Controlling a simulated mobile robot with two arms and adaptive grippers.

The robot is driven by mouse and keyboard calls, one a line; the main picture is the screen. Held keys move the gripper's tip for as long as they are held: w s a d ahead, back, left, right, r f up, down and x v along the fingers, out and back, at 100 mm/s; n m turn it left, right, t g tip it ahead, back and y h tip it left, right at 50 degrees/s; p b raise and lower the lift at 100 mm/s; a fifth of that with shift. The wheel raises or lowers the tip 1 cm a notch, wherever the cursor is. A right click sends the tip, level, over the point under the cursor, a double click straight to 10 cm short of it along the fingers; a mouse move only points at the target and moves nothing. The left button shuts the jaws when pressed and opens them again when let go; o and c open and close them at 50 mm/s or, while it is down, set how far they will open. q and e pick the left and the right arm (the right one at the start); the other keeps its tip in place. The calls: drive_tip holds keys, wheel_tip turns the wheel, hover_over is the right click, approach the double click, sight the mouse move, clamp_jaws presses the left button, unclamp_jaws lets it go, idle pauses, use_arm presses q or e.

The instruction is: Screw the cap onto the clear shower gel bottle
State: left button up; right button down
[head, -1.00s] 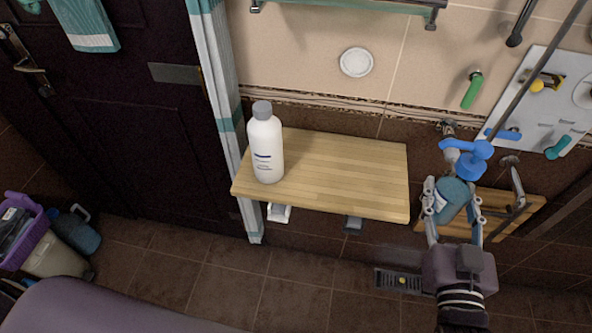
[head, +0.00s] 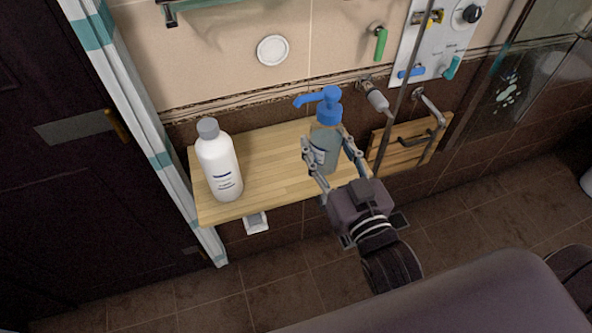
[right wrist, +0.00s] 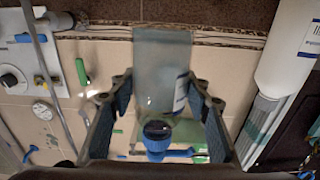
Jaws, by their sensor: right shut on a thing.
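The clear shower gel bottle (head: 325,148), bluish with a white label, is upright at the right part of the wooden shelf. Its blue pump cap (head: 328,108) sits on top, spout to the left; I cannot tell how tightly it is seated. My right gripper (head: 333,158) is shut on the bottle's body, a finger on each side. I cannot tell whether the bottle's base touches the shelf. In the right wrist view the bottle (right wrist: 160,75) appears upside down between the fingers, its blue cap (right wrist: 165,145) toward the camera. My left gripper is not in view.
The wooden shelf (head: 265,165) is clear between the clear bottle and a white bottle (head: 219,165) with a grey cap at left. A grey pole (head: 392,115) and a wooden panel with a handle (head: 408,150) are at right. A striped curtain (head: 135,110) hangs left.

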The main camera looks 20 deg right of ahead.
sight(314, 125)
drive_tip(key=w+a+r+n+y, duration=0.2)
drive_tip(key=r+y, duration=0.1)
drive_tip(key=a+r+n+y, duration=0.1)
drive_tip(key=r, duration=0.1)
drive_tip(key=shift+w+a+r+g+y, duration=0.1)
drive_tip(key=shift+w+r+g+y, duration=0.1)
drive_tip(key=shift+w+g+y, duration=0.2)
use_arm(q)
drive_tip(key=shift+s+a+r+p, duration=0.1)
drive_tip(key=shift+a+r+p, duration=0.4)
use_arm(e)
wheel_tip(314, 125, up, 7)
drive_tip(key=w+n+g+y, duration=0.2)
drive_tip(key=n+y, duration=0.2)
drive_tip(key=y, duration=0.1)
drive_tip(key=shift+w+a+g, duration=0.3)
drive_tip(key=shift+w, duration=0.1)
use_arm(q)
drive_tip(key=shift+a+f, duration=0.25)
use_arm(e)
wheel_tip(314, 125, down, 16)
drive_tip(key=shift+r, duration=0.2)
use_arm(q)
drive_tip(key=shift+b, duration=0.35)
use_arm(e)
drive_tip(key=shift+f, duration=2.15)
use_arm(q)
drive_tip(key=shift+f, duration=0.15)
use_arm(e)
drive_tip(key=shift+f, duration=0.1)
